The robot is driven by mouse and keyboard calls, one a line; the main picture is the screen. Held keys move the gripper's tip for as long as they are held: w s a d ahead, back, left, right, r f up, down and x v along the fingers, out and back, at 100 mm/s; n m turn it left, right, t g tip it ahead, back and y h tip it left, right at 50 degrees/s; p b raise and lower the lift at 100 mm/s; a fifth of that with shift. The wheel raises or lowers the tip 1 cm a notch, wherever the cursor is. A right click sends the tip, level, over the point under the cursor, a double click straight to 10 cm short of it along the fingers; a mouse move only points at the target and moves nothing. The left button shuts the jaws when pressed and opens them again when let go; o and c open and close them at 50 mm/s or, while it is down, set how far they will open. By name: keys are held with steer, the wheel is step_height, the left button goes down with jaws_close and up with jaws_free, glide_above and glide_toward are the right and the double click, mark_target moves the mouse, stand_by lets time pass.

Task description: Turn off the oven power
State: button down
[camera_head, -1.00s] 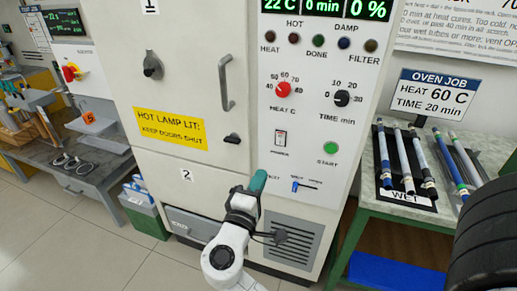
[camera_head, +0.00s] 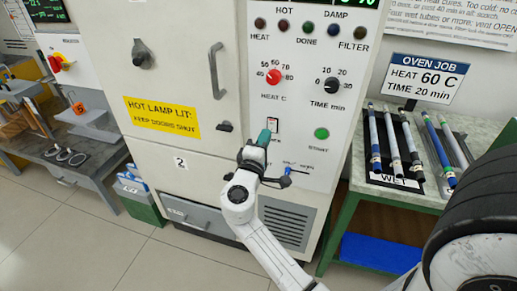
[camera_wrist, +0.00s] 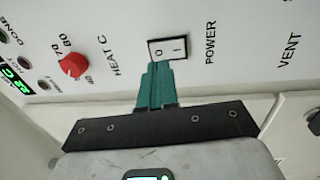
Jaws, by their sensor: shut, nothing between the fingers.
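The power switch (camera_wrist: 168,49) is a white rocker in a black frame, marked 0 and I, beside the word POWER in the wrist view. In the head view the switch (camera_head: 272,123) shows just above my gripper (camera_head: 264,138), its lower part hidden. My gripper's teal fingers (camera_wrist: 155,82) are shut with nothing between them. Their tips are at the edge of the switch near the 0 end; I cannot tell whether they touch it. The oven (camera_head: 160,80) is a tall cream cabinet with its control panel on the right.
A red HEAT knob (camera_head: 273,76), a black TIME knob (camera_head: 331,86) and a green START button (camera_head: 321,134) surround the switch. A blue vent slider (camera_head: 288,171) lies below. Rods (camera_head: 393,140) lie on a black WET tray on the right bench. The oven doors are shut.

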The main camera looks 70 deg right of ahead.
mark_target(270, 123)
steer(key=shift+w+d+r, duration=0.1)
steer(key=shift+d, duration=0.75)
steer(key=shift+w+d+r, duration=0.1)
steer(key=shift+d, duration=0.7)
steer(key=shift+d, duration=0.1)
steer(key=shift+r, duration=0.15)
